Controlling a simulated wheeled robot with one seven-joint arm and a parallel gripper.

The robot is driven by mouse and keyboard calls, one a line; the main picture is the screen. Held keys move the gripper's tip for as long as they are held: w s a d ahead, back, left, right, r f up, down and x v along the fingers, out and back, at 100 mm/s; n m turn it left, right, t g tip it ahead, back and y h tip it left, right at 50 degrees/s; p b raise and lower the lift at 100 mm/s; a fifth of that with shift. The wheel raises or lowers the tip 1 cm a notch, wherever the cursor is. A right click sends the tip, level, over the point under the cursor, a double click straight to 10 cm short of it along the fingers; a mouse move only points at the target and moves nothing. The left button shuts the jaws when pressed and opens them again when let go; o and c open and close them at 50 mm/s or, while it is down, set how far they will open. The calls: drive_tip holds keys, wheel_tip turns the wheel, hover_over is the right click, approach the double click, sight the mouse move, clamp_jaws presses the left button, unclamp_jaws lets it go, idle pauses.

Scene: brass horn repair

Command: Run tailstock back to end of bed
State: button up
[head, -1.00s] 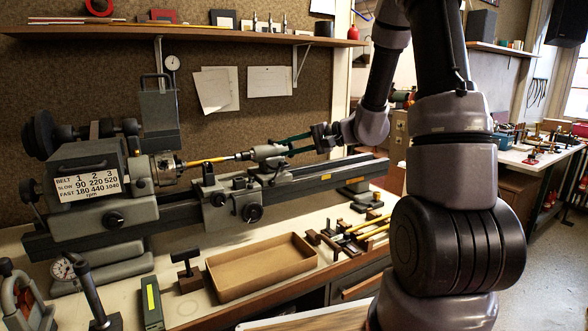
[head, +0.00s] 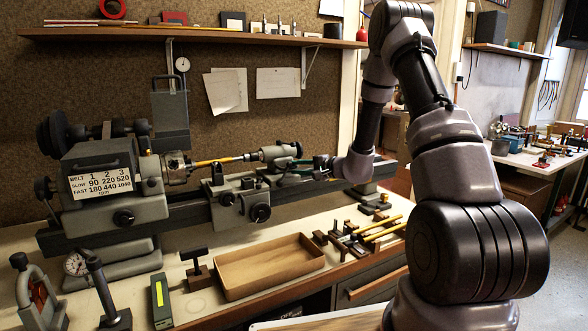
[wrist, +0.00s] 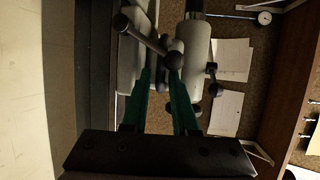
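The grey tailstock (head: 276,153) stands on the dark lathe bed (head: 185,214), just right of the carriage (head: 238,200). A thin rod with a yellow section (head: 213,161) spans between the chuck (head: 176,166) and the tailstock. My gripper (wrist: 160,72) has green fingers set apart, with tips close to the tailstock; it reaches in from the right in the head view (head: 294,161). In the wrist view, a lever with a dark ball knob (wrist: 173,60) lies just beyond the tips, near the right finger. I cannot tell whether they touch. Nothing is held between the fingers.
The bed (head: 360,172) is clear right of the tailstock, apart from my gripper and wrist. A shelf (head: 190,34) runs above.

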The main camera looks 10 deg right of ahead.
drive_tip(key=shift+x, duration=1)
clamp_jaws()
idle(0.8)
